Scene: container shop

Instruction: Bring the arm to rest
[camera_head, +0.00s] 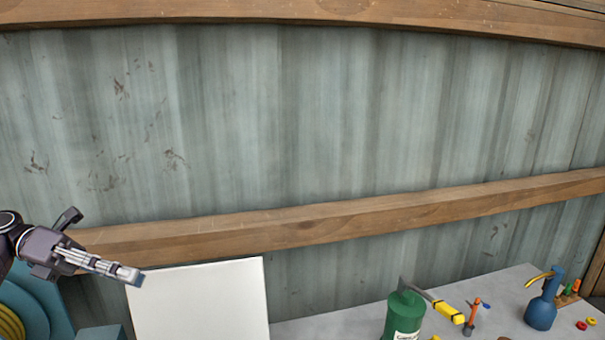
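My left gripper (130,274) is at the lower left of the head view, on an arm that comes in from the left edge. It is raised in front of the wall, and its grey fingers point right and slightly down. Their tips overlap the top left corner of a white panel (200,302) in the picture. I see nothing held at the tips, but this angle does not show whether the fingers are apart. My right arm and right gripper are not in view.
A grey table (350,323) holds a green canister (404,316), a hammer with a yellow grip (448,312), a blue oil can (543,306) and small coloured items. Blue and yellow round shapes (10,325) are at lower left. Behind is a corrugated wall (300,120) with wooden beams (340,217).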

